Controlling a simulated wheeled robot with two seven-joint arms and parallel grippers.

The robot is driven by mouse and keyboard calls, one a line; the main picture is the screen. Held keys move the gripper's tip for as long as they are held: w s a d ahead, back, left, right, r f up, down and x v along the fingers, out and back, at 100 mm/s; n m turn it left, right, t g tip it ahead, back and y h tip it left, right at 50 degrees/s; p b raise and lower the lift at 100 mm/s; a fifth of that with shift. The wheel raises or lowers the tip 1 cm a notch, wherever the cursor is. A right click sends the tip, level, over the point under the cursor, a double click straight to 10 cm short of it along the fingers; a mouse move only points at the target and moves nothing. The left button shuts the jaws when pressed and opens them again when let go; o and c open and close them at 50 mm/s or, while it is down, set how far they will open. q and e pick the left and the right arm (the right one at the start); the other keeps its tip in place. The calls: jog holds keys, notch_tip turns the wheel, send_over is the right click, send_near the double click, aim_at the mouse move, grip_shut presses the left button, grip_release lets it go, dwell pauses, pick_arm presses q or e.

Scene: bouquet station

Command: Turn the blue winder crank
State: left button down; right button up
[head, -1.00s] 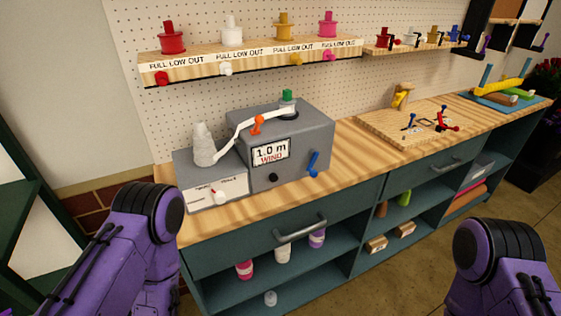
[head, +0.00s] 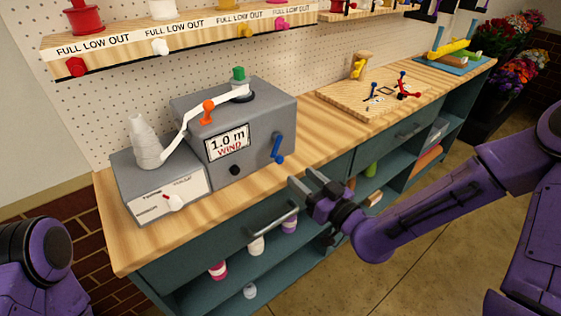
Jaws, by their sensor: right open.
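The blue winder crank (head: 277,149) is a short blue handle on the front face of the grey winder box (head: 262,115), near its right edge. It hangs slightly tilted. The box display (head: 227,142) reads "1.0 m WIND". My right gripper (head: 305,181) is open and empty, in front of the counter edge, below and a little right of the crank, apart from it. My left arm shows only as a purple link at the lower left; its gripper is out of view.
A smaller grey box (head: 160,187) with a white spool (head: 143,142) stands left of the winder. A white strip runs from the spool to the winder top. A drawer handle (head: 273,222) juts from the counter front. A wooden board (head: 350,99) with small tools lies to the right.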

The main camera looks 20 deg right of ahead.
aim_at(282, 160)
jog(key=x, duration=0.3)
jog(key=p+x, duration=0.1)
jog(key=x, duration=0.5)
jog(key=shift+w+f+p, duration=0.25)
jog(key=shift+w+p, duration=0.1)
grip_shut()
